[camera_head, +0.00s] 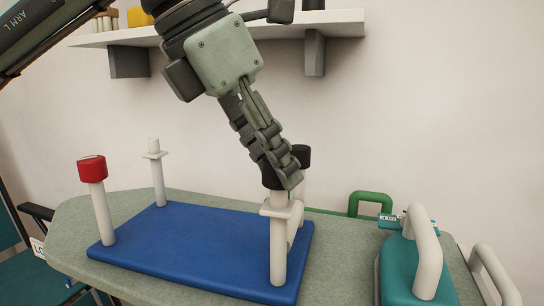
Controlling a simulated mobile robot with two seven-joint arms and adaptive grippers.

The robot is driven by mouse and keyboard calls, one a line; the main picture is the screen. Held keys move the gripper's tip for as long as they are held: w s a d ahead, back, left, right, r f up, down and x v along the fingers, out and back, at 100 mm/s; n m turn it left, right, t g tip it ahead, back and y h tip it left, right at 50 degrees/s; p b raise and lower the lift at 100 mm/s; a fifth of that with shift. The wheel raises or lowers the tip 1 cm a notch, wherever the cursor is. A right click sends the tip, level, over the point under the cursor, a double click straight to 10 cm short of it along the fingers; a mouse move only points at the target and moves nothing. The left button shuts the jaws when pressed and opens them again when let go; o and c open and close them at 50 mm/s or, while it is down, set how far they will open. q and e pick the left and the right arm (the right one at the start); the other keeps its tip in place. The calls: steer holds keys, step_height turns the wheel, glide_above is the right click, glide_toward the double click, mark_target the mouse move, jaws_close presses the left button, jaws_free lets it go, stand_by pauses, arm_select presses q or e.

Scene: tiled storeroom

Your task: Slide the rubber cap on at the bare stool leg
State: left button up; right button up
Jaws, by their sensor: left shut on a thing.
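A stool lies upside down, its blue seat (200,245) flat on the table and its pale legs pointing up. My left gripper (284,172) is shut on a black rubber cap (270,180). The cap is at the top of the near right leg (278,250), which has a square collar below its narrower tip. The fingers partly hide the cap, and I cannot tell how far it is over the tip. The far left leg (158,182) has a bare tip above a similar collar. My right gripper is not in view.
The near left leg carries a red cap (92,169). The far right leg, partly hidden, carries a black cap (302,155). A teal case (447,290) with pale handles and a green handle (370,198) stand at right. A wall shelf (335,20) hangs behind my arm.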

arm_select(q)
steer(key=shift+f+b, duration=1.1)
steer(key=shift+f, duration=0.2)
steer(key=o, duration=1)
steer(key=shift+r, duration=0.1)
steer(key=v, duration=1.2)
